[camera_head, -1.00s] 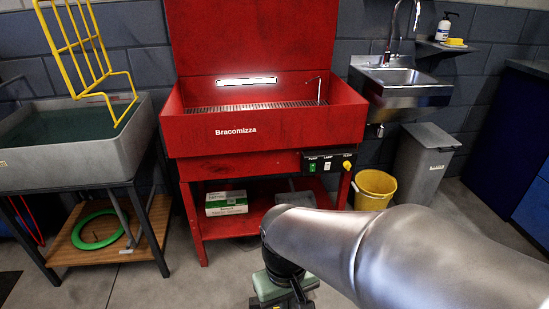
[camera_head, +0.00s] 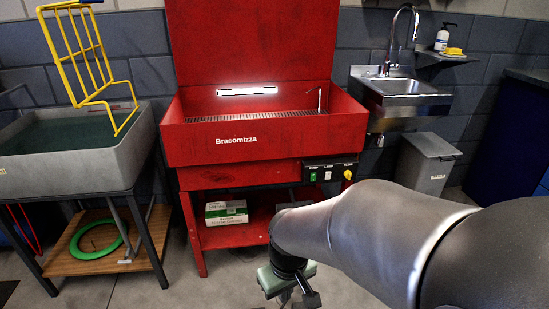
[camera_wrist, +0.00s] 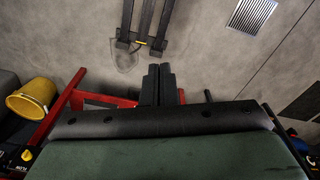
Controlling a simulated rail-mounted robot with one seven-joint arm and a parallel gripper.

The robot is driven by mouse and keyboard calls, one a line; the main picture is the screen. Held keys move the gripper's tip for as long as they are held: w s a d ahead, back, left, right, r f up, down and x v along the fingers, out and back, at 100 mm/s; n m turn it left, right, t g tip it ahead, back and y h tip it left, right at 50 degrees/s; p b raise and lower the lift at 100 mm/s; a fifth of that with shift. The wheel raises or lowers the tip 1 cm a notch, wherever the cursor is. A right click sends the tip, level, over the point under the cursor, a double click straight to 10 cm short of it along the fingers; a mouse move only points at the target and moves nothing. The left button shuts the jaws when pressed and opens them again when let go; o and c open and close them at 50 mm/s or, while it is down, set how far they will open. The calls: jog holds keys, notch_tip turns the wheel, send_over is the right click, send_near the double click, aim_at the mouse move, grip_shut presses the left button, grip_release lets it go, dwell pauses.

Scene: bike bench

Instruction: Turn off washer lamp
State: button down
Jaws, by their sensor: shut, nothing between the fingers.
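The red parts washer (camera_head: 262,142), marked Bracomizza, stands in the middle of the head view with its lid up. Its lamp (camera_head: 246,91) is a bright white strip on the back panel and is lit. The black control panel (camera_head: 330,172) is on the washer's front right, with a green switch (camera_head: 313,177), a pale switch (camera_head: 328,175) and a yellow knob (camera_head: 347,174). My gripper's fingers (camera_wrist: 158,84) are together and empty in the wrist view. In the head view my gripper hangs low in front of the washer, below the panel and apart from it; its fingertips are unclear there.
A grey tub (camera_head: 75,148) with a yellow rack (camera_head: 88,60) stands at the left. A box (camera_head: 226,212) sits on the washer's lower shelf. A steel sink (camera_head: 400,87) and a grey bin (camera_head: 427,162) are at the right. A yellow bucket (camera_wrist: 33,97) shows in the wrist view.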

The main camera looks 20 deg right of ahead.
aim_at(329, 174)
jog(key=w+d+f+n+t+h+b, duration=0.1)
jog(key=w+d+f+n+t+h, duration=0.2)
jog(key=w+d, duration=0.45)
jog(key=w+d+f+n+t+b, duration=0.1)
jog(key=w+d+f+n+t, duration=0.1)
jog(key=w+d+f, duration=0.45)
jog(key=w+d+r+n+t+b, duration=0.1)
jog(key=w+d+n+t, duration=0.4)
jog(key=d+n, duration=0.4)
jog(key=w+d+n+t+b, duration=0.1)
jog(key=w+d+n+t, duration=0.5)
jog(key=n, duration=1.2)
jog(key=d+t, duration=0.1)
jog(key=d, duration=0.2)
jog(key=shift+w+d+r+t+h, duration=0.15)
jog(key=shift+d+r+t+h, duration=0.15)
jog(key=shift+r+t+h, duration=0.1)
jog(key=b+x, duration=0.3)
jog(key=x, duration=1.1)
jog(key=shift+d, duration=0.1)
